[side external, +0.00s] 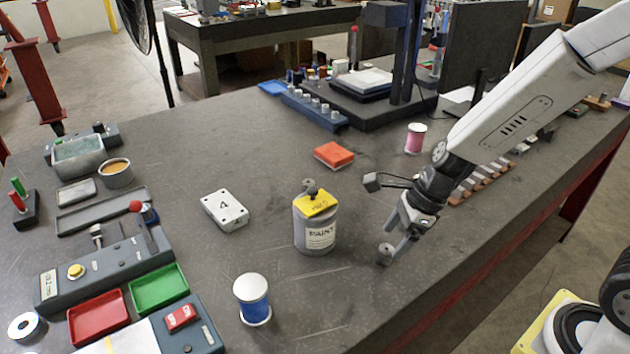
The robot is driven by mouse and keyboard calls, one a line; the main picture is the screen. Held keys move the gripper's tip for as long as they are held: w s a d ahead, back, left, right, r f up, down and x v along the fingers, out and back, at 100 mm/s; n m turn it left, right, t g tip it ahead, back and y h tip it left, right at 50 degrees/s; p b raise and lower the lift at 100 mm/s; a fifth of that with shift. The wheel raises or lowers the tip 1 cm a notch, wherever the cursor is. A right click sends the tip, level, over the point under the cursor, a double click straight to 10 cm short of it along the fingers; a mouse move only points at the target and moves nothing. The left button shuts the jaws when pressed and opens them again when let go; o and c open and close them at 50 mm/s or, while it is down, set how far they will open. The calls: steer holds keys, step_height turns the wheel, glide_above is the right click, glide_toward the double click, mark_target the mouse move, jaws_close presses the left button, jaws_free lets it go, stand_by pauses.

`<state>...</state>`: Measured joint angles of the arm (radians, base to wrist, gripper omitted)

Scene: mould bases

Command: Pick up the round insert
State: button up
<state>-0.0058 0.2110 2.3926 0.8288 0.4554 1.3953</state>
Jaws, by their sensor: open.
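A small round grey piece (386,249), which looks like the round insert, shows at the fingertips of my gripper (394,245). My gripper points down over the dark table, right of the paint can, with its jaws open. The piece overlaps the fingers in this view, and I cannot tell whether it touches them or lies on the table. A white block marked 4 (224,210), with round marks at its corners, lies flat left of the can.
The grey paint can (316,232) with a yellow label on top stands close left of my gripper. A blue spool (252,300), an orange-red block (334,155) and a pink spool (415,138) stand around. Red (98,317) and green (159,288) trays lie at left. The front right table edge is clear.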

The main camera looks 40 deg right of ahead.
mark_target(387, 249)
steer(key=shift+x, duration=2.15)
steer(key=shift+d+f, duration=0.1)
steer(key=shift+d, duration=0.1)
jaws_close()
